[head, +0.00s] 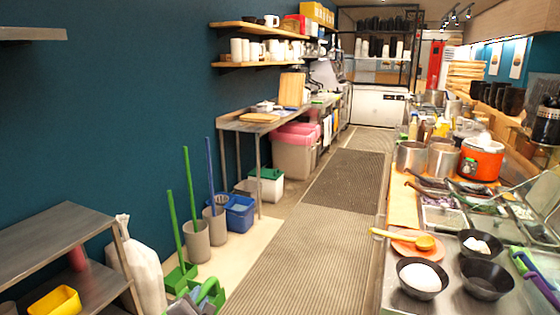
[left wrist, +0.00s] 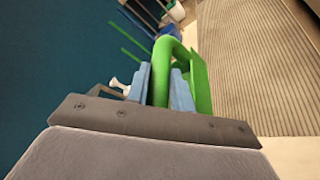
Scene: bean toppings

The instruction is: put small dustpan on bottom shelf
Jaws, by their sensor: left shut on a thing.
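The small dustpan (head: 208,288) is green with a looped handle. It is at the bottom of the head view and fills the middle of the left wrist view (left wrist: 197,80). My left gripper (head: 194,298) is shut on its handle, with blue-grey fingers (left wrist: 161,88) on either side. A grey shelf unit stands at the lower left, left of the gripper, with a top board (head: 50,236) and a lower shelf (head: 98,283). Anything below that is cut off by the frame. My right gripper is not in view.
A yellow bin (head: 57,301) sits on the lower shelf. A white sack (head: 137,265) stands between the shelf unit and my gripper. Green long-handled tools (head: 172,222) and grey bins (head: 196,242) stand along the wall. The counter (head: 385,292) is at right; the ribbed floor mat (head: 300,265) is clear.

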